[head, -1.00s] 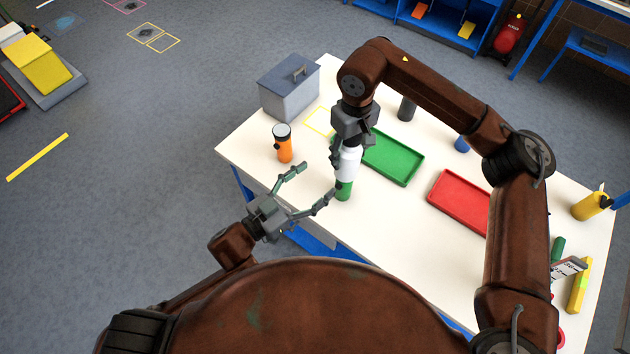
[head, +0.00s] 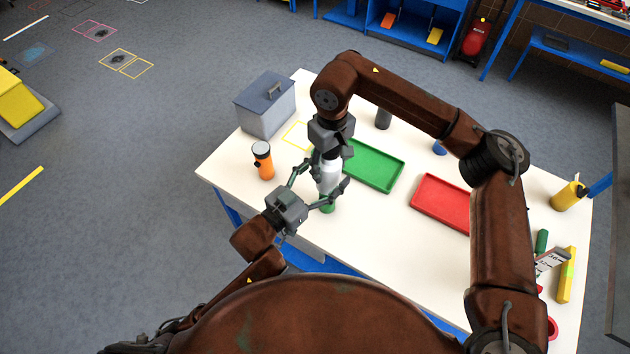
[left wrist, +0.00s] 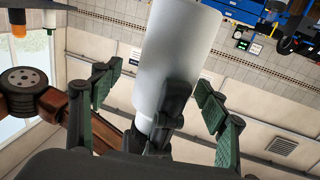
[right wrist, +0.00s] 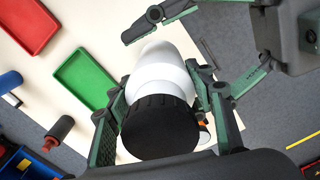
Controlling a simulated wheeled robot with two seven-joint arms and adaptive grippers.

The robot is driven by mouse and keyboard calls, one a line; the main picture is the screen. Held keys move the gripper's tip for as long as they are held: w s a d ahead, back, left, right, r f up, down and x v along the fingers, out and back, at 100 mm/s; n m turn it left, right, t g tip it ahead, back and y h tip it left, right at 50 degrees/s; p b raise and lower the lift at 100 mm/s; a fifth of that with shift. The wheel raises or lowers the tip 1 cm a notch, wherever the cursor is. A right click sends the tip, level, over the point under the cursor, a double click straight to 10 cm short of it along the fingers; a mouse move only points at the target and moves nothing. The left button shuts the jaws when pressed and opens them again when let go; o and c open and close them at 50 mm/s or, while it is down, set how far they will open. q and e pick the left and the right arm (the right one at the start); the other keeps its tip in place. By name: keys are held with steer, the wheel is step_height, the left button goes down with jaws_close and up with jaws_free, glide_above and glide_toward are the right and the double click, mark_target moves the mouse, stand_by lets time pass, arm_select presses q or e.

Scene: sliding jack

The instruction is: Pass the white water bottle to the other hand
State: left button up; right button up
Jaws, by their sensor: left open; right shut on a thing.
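In the left wrist view the white bottle body (left wrist: 178,60) stands between the open left fingers (left wrist: 160,105). Whether they touch it is unclear.
The white table (head: 380,230) holds a green tray (head: 375,167), a red tray (head: 440,203), an orange bottle (head: 263,162) and a grey box (head: 265,105). A yellow bottle (head: 566,197) stands at the right. Bare tabletop lies in front of the trays.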

arm_select(q)
steer(key=shift+w+d, duration=0.5)
steer(key=shift+c, duration=0.4)
steer(key=shift+s+d, duration=0.1)
steer(key=shift+s, duration=0.05)
steer(key=c, duration=1.2)
arm_select(e)
steer(key=shift+a, duration=0.1)
arm_select(q)
steer(key=shift+r, duration=0.1)
steer(key=shift+c, duration=0.6)
arm_select(e)
steer(key=o, duration=1.3)
steer(key=shift+o, duration=0.2)
